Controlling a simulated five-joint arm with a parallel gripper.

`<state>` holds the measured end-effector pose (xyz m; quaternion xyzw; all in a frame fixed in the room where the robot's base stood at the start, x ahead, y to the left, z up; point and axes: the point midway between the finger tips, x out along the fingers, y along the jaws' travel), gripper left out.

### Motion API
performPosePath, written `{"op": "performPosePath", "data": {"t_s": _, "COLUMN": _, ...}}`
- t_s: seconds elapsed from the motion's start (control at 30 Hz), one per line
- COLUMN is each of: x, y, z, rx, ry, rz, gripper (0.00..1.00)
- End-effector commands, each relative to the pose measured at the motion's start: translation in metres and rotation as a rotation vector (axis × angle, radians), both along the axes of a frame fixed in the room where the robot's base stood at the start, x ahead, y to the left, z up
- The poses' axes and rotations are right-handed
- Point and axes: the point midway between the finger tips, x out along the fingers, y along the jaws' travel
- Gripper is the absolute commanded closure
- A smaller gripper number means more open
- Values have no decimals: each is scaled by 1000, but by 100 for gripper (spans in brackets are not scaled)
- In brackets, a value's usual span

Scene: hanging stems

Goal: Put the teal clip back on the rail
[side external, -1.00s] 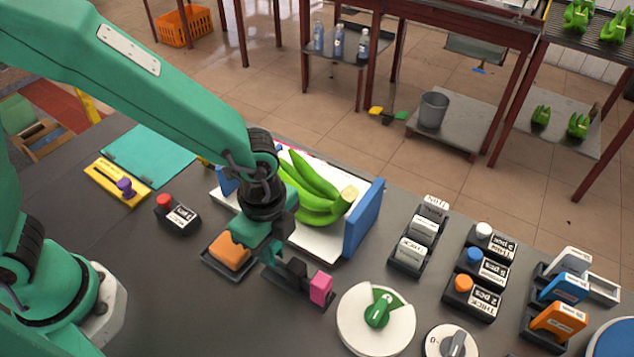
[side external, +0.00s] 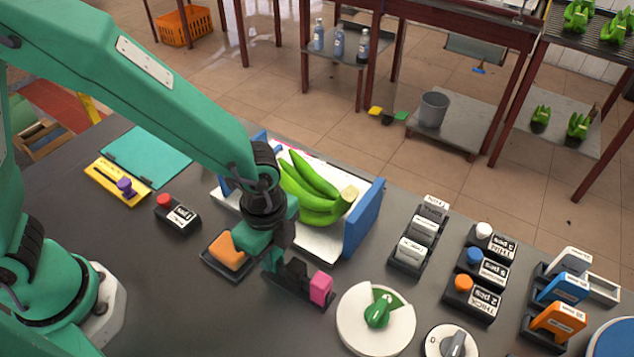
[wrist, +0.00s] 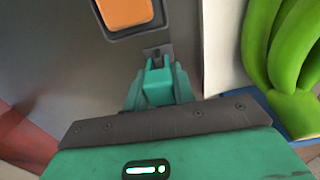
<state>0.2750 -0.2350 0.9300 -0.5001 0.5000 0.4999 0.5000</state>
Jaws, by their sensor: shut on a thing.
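The teal clip (wrist: 157,84) shows in the wrist view between the fingers of my gripper (wrist: 157,92), which is shut on it. The rail (side external: 312,299) is the dark strip on the table in the side view, with a black clip (side external: 294,273) and a pink clip (side external: 320,287) standing on it. My gripper (side external: 272,258) is low over the rail's left end, left of the black clip. One rail end (wrist: 157,52) shows just beyond the teal clip in the wrist view. The fingers hide most of the clip, and I cannot tell whether it touches the rail.
An orange sponge-like block (side external: 228,252) in a dark tray lies close on the left. Green bananas (side external: 312,190) lie on a white holder with blue ends (side external: 364,217) behind my gripper. A white dial with a green knob (side external: 377,310) stands right of the rail.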

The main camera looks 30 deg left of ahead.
Motion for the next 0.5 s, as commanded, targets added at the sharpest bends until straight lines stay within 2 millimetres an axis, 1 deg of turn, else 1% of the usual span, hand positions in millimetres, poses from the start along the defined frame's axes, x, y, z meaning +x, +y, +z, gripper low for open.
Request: {"op": "performPosePath", "data": {"t_s": 0.5, "x": 0, "y": 0, "z": -11, "rx": 0, "ry": 0, "rz": 0, "gripper": 94}}
